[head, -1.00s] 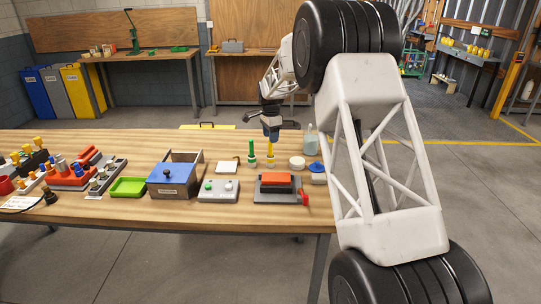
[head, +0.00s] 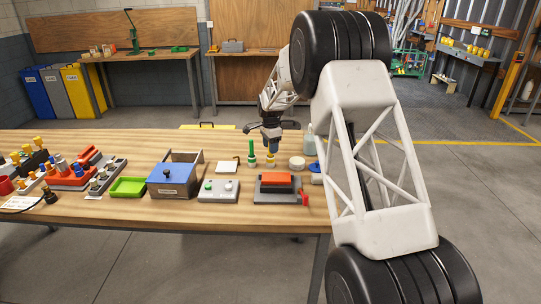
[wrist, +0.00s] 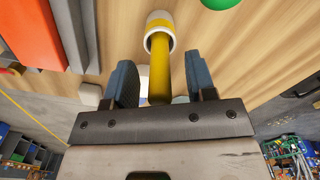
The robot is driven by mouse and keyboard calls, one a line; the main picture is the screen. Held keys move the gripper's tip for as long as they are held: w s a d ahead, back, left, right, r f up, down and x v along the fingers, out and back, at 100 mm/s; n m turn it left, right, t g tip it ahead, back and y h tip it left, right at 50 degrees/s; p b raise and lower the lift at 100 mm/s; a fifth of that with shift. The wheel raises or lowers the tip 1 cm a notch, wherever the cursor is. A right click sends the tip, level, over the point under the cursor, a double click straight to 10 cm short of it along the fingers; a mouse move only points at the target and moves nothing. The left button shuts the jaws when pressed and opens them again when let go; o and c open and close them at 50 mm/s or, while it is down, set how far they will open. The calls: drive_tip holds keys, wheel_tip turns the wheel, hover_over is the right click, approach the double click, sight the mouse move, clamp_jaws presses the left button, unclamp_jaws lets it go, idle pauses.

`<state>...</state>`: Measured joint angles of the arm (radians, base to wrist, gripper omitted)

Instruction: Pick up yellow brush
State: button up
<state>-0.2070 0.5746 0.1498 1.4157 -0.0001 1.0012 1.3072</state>
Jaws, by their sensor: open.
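The yellow brush (head: 270,159) stands upright on the wooden workbench (head: 224,146) in the head view, its upper part hidden by my gripper. My gripper (head: 271,142) points down right over it. In the wrist view the brush's yellow handle (wrist: 160,72) lies between the two blue-grey fingers of my gripper (wrist: 161,88). The fingers are open, with a gap on both sides of the handle. The white-rimmed end of the brush shows beyond them.
A green brush (head: 252,155) stands just left of the yellow one. A round white container (head: 297,163) and a clear bottle (head: 309,147) stand to the right. A red-topped block (head: 276,180) lies in front. A flat white piece (head: 227,167) lies farther left.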

clamp_jaws()
idle(0.3)
drive_tip(key=shift+r, duration=5)
drive_tip(key=d, duration=1.1)
drive_tip(key=shift+d+f, duration=0.2)
drive_tip(key=shift+d, duration=0.1)
